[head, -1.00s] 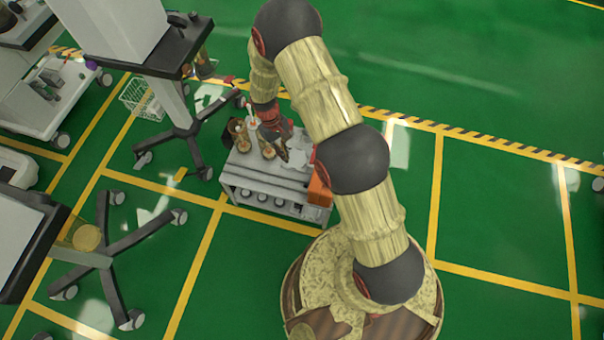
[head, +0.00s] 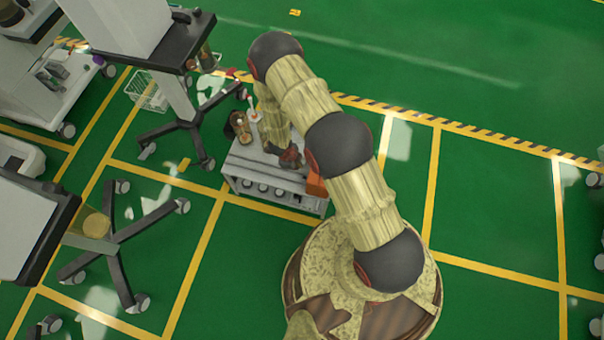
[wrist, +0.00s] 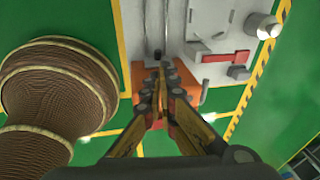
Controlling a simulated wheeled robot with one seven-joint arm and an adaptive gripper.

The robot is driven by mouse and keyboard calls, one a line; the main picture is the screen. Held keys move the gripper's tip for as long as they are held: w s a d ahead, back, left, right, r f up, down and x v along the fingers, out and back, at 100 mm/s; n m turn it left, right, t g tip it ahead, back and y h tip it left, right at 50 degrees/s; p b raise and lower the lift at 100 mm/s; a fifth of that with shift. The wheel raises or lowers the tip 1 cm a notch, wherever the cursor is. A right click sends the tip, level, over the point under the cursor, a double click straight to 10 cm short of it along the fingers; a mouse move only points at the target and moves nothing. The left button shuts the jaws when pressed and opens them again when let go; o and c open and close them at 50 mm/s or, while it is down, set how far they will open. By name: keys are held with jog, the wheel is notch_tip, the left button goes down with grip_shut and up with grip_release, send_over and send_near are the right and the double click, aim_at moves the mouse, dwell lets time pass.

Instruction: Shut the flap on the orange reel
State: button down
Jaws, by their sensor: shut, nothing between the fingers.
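The orange reel (head: 316,187) is a boxy orange part at the right end of the grey cart. In the wrist view the orange reel (wrist: 186,84) lies behind my fingers, which cover much of it. I cannot make out its flap or how far it stands open. My gripper (head: 291,160) is just left of the orange part in the head view, pointing down over the cart. In the wrist view my gripper (wrist: 162,72) is shut and empty, its tips over the orange part's edge by the cart top. Whether they touch is unclear.
The grey cart (head: 262,173) carries a brown container (head: 240,127) at its left end. A wheeled stand (head: 180,105) is close on the left. Green floor is free to the right.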

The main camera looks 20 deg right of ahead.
aim_at(303, 176)
jog(key=b+x, duration=0.4)
jog(key=x, duration=1)
jog(key=shift+w+d+f+b, duration=0.1)
jog(key=shift+f+b, duration=0.45)
jog(key=shift+b, duration=0.1)
jog(key=shift+r, duration=0.25)
